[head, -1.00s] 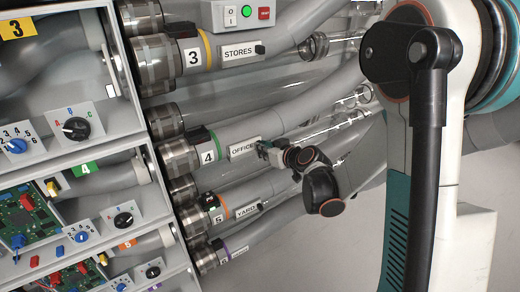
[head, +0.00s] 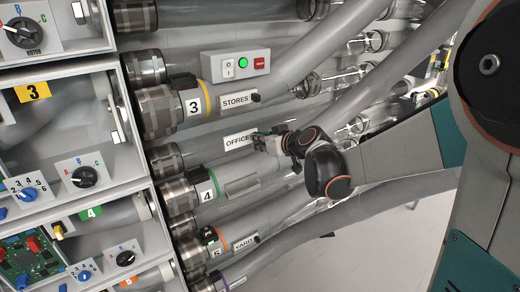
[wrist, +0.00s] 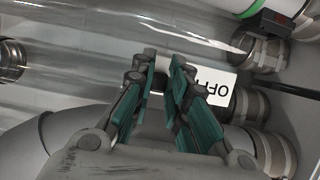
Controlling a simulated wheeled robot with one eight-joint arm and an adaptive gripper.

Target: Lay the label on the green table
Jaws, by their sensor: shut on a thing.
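The label (head: 238,139), white with black letters reading OFFICE, is held out to the left of my gripper (head: 262,140) in the head view. In the wrist view the label (wrist: 218,84) shows upside down, with part of its text hidden behind the right finger. My gripper (wrist: 163,72) is shut on the label, with its teal fingers at the label's edge. The label is apart from the bare grey holder (head: 242,186) on tube 4. No green table is in view.
Tube 3 with its STORES label (head: 236,100) runs above, and tube 5 with its YARD label (head: 245,243) below. A grey switch box (head: 236,66) sits at the top. Open cabinets with dials (head: 85,177) stand at left. Clear tubes (head: 350,130) lie close behind my gripper.

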